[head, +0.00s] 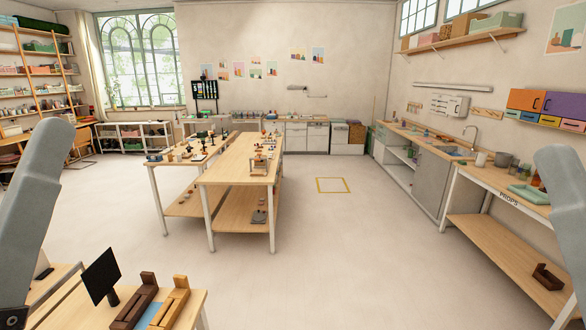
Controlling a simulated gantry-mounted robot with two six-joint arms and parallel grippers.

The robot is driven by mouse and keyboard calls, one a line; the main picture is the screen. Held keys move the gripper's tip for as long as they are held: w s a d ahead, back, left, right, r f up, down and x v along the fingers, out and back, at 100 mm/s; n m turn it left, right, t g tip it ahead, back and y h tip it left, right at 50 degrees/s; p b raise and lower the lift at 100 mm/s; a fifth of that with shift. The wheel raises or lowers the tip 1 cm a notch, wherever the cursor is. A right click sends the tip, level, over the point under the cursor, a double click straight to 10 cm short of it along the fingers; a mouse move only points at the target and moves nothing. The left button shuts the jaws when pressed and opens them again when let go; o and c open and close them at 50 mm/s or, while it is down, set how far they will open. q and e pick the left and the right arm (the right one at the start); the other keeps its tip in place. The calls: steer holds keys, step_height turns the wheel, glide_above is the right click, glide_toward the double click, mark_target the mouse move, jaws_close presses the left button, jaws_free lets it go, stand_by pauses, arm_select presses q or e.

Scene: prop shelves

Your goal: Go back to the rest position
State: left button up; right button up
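My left arm shows as a grey link along the left edge of the head view. My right arm shows as a grey link along the right edge. Both grippers are outside the picture, so their fingers and anything in them cannot be seen. A yellow square outline (331,185) is marked on the open floor, a little right of the middle and well ahead of me.
A near table (190,304) holds a black screen (101,276) and brown wooden holders (137,303). Two wooden workbenches (222,172) stand mid-room. A counter and a table with a lower shelf (487,245) line the right wall. The floor between (350,260) is clear.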

arm_select(q)
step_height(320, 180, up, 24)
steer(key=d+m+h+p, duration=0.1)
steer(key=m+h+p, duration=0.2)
steer(key=p, duration=2.1)
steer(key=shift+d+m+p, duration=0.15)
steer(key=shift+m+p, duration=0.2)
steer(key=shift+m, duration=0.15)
